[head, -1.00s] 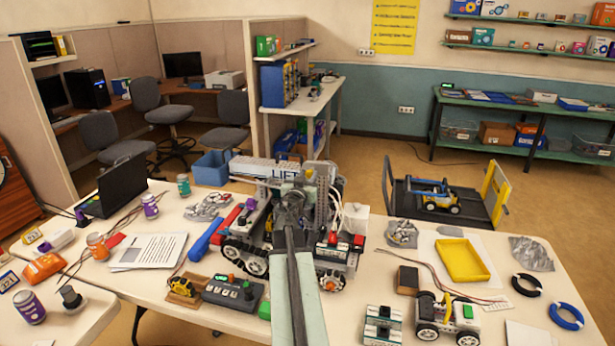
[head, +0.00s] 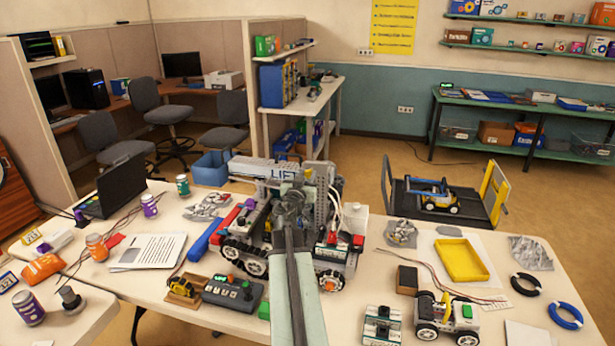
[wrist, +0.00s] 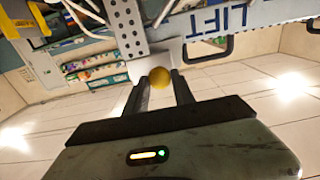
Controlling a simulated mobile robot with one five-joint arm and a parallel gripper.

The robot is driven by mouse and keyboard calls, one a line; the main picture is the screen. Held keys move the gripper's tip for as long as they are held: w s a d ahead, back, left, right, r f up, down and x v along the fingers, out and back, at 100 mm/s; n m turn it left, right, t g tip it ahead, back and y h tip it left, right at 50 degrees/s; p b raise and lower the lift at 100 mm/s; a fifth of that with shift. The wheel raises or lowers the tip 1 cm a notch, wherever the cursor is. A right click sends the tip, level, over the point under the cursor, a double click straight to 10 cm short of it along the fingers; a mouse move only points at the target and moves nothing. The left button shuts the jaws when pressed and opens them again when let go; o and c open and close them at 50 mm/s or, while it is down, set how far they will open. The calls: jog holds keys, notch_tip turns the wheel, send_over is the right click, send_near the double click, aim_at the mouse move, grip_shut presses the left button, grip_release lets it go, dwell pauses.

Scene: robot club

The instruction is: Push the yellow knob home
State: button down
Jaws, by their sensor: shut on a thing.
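The yellow knob (wrist: 160,77) is a small round ball in the wrist view, at the fingertips of my gripper (wrist: 161,86). The two dark fingers are closed on its sides. The knob sits beside a grey perforated plate (wrist: 123,25) and a white block of the lift robot. This robot, with its LIFT beam (head: 270,170), stands on the table in the head view. There my own arm covers the middle of it, and the knob and fingertips are hidden. I cannot tell how deep the knob sits.
A control box with buttons (head: 233,293) lies in front of the lift robot at left. A small wheeled robot (head: 446,318) and a yellow tray (head: 461,260) are at right. A laptop (head: 116,186) stands at the far left. Cables cross the table.

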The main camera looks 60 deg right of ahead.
jog(key=shift+w, duration=0.15)
jog(key=x, duration=0.2)
jog(key=shift+w+d, duration=0.1)
jog(key=shift+d, duration=0.15)
jog(key=shift+a+r, duration=0.1)
jog(key=c, duration=1.1)
grip_release()
jog(key=shift+o, duration=0.2)
